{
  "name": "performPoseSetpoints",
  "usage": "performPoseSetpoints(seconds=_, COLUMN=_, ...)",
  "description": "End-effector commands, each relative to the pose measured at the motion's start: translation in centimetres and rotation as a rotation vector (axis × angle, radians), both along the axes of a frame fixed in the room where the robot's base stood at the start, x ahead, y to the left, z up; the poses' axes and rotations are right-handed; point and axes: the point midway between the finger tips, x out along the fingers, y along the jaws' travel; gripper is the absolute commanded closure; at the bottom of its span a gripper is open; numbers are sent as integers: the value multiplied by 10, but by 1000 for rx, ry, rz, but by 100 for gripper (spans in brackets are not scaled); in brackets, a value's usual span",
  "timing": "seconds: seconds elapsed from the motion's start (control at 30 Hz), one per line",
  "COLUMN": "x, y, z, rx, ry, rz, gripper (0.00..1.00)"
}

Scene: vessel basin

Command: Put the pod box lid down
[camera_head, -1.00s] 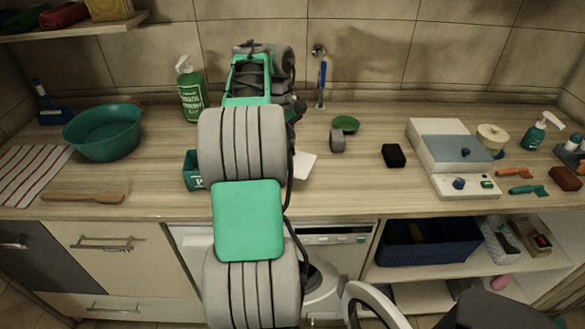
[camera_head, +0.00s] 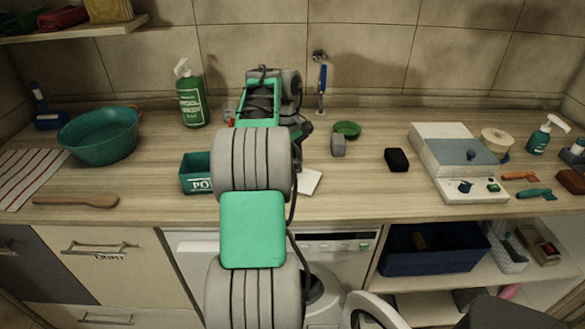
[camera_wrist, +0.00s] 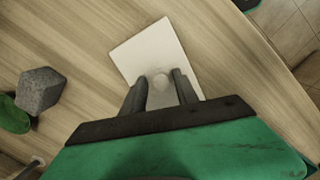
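The pod box lid (camera_wrist: 150,50) is a flat white square plate with a small round knob (camera_wrist: 160,82), seen below my gripper in the wrist view. My gripper (camera_wrist: 161,80) has its two dark fingers on either side of the knob and appears shut on it. In the head view a corner of the lid (camera_head: 310,182) shows right of my arm; my arm hides the rest and the gripper. I cannot tell whether the lid touches the counter. The pod box (camera_head: 197,174), green with white letters, stands on the counter left of my arm, partly hidden.
A grey block (camera_head: 338,145) and a green dish (camera_head: 347,129) stand behind the lid. A black sponge (camera_head: 396,159) lies to the right, before a white appliance (camera_head: 455,165). A teal basin (camera_head: 98,136) and wooden spoon (camera_head: 76,201) are at left. Bare counter lies between lid and sponge.

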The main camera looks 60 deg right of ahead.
Motion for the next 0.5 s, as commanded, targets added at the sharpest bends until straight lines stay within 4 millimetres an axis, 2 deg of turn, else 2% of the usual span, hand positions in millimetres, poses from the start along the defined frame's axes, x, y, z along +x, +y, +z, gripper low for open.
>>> performPoseSetpoints(seconds=0.1, x=0, y=0, z=0, rx=0, ry=0, rz=0, gripper=56)
performPoseSetpoints(seconds=0.33, x=0, y=0, z=2, rx=0, ry=0, rz=0, gripper=56)
performPoseSetpoints(seconds=0.43, x=1, y=0, z=16, rx=-1, ry=-1, rz=1, gripper=56)
performPoseSetpoints(seconds=0.5, x=3, y=-1, z=32, rx=-1, ry=-1, rz=0, gripper=56)
